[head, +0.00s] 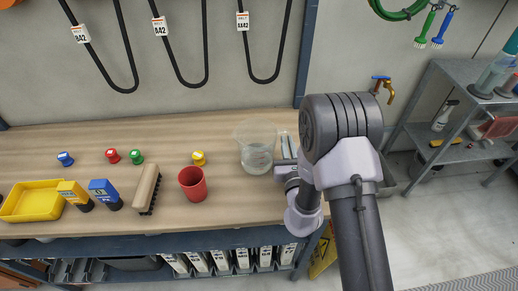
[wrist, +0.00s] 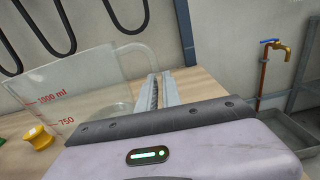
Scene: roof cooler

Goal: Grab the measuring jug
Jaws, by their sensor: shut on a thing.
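The clear measuring jug (head: 257,158) stands upright on the wooden bench top. In the wrist view the jug (wrist: 75,90) shows red marks, including 750, with its clear handle on the right. My gripper (head: 287,148) comes from the right at the jug's handle side. In the wrist view my gripper (wrist: 160,90) has its two fingers close together at the handle, shut on it. The handle part between the fingers is mostly hidden.
A red cup (head: 193,184) stands left of the jug, with a yellow spool (head: 198,158) behind it. A brush (head: 147,189), a yellow tray (head: 32,202) and small bottles lie farther left. A metal shelf (head: 445,130) stands at the right.

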